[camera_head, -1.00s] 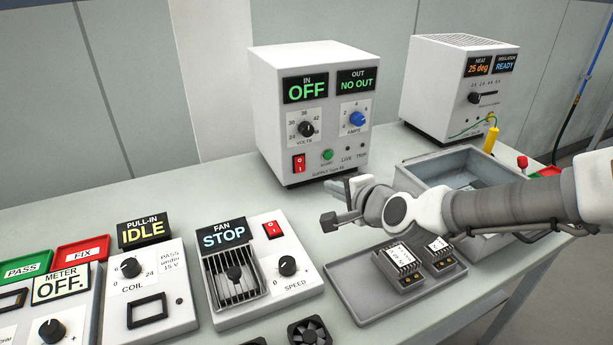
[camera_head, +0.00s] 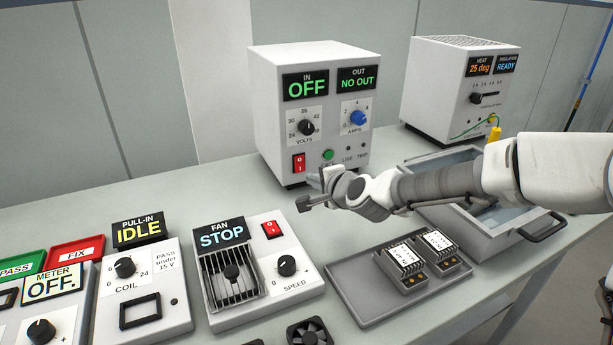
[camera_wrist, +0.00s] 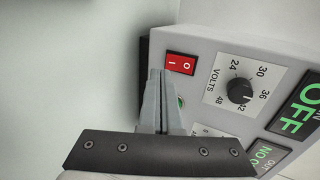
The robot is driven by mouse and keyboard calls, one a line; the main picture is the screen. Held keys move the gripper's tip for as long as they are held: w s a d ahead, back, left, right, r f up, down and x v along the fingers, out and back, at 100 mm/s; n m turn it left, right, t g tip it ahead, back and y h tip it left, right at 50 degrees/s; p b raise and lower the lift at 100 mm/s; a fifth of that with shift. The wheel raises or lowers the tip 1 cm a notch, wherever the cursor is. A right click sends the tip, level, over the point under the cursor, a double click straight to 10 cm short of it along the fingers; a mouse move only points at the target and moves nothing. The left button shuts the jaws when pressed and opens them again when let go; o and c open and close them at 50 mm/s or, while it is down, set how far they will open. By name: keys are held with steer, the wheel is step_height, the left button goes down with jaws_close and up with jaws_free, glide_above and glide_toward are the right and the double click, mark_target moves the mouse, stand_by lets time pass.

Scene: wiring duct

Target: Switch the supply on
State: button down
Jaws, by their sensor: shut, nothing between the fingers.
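The supply (camera_head: 312,115) is a white box at the back middle of the bench. Its displays read IN OFF and OUT NO OUT. Its red rocker switch (camera_head: 299,163), marked 0 and 1, is low on the left of the front panel; it also shows in the wrist view (camera_wrist: 181,64). A black volts knob (camera_head: 306,127), a blue amps knob (camera_head: 357,118) and a green button (camera_head: 327,155) are on the same panel. In the wrist view my fingers (camera_wrist: 158,78) appear just beside the rocker and partly cover the green button.
The fan unit (camera_head: 250,265) reads STOP and has its own red switch. A tray (camera_head: 365,310) with two modules lies at front right. A grey bin (camera_head: 480,235) is behind my arm. A second white unit (camera_head: 455,95) stands at back right.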

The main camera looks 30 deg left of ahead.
mark_target(301, 171)
steer(key=shift+w+a+f, duration=0.2)
steer(key=shift+w+a, duration=1)
steer(key=shift+a, duration=0.3)
steer(key=shift+f, duration=0.1)
steer(key=shift+w+a+b, duration=0.1)
steer(key=shift+a+b, duration=0.1)
steer(key=shift+b, duration=0.2)
steer(key=shift+r+p, duration=0.55)
steer(key=shift+r, duration=0.4)
steer(key=shift+d, duration=0.1)
